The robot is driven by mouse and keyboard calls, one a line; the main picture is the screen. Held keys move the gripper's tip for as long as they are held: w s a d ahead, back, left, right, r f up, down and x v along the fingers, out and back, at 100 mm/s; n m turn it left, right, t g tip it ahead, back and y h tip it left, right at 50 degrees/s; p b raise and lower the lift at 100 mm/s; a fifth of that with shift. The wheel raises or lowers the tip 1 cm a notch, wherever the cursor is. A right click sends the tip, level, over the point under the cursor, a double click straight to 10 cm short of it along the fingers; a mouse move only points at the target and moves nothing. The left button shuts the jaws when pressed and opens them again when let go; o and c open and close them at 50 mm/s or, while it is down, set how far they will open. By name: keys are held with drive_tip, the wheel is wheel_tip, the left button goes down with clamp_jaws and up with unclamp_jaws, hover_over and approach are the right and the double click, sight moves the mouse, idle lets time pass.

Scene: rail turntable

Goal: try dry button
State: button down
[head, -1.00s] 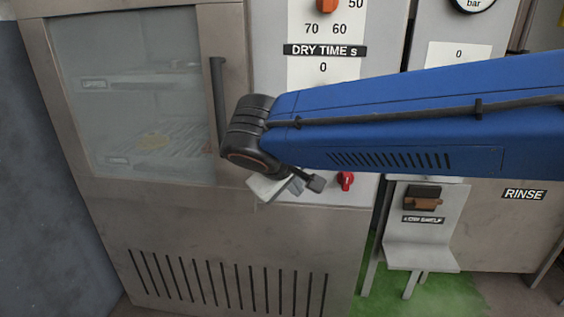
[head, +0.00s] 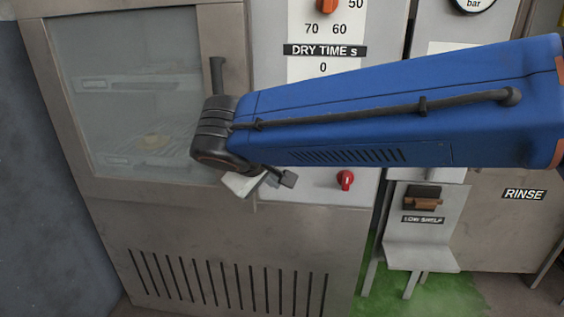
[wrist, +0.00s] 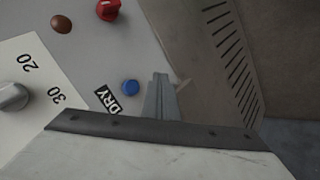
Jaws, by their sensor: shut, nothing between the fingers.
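The dry button is a blue round button (wrist: 130,88) in the wrist view, beside a black "DRY" label (wrist: 107,99) on a pale panel. My gripper (wrist: 160,78) is shut and empty, its fingertips just right of the blue button in the wrist view. Whether the fingertips touch the panel cannot be told. In the head view my blue arm covers the panel area where the button would show, so the button is hidden there.
A red knob (head: 345,180) sits on the panel, right of my wrist. The dryer's glass door (head: 130,100) with a dark handle (head: 217,75) is at the left. A dial reading DRY TIME S (head: 323,50) is above my arm. A low shelf (head: 421,257) stands at the right.

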drive_tip(key=w, duration=0.7)
drive_tip(key=shift+d, duration=0.3)
drive_tip(key=shift+w, duration=0.25)
idle(1.7)
drive_tip(key=shift+w, duration=0.3)
drive_tip(key=shift+w+d, duration=0.1)
drive_tip(key=shift+w, duration=0.3)
idle(0.8)
drive_tip(key=shift+s, duration=0.85)
drive_tip(key=s, duration=0.5)
drive_tip(key=shift+a, duration=0.3)
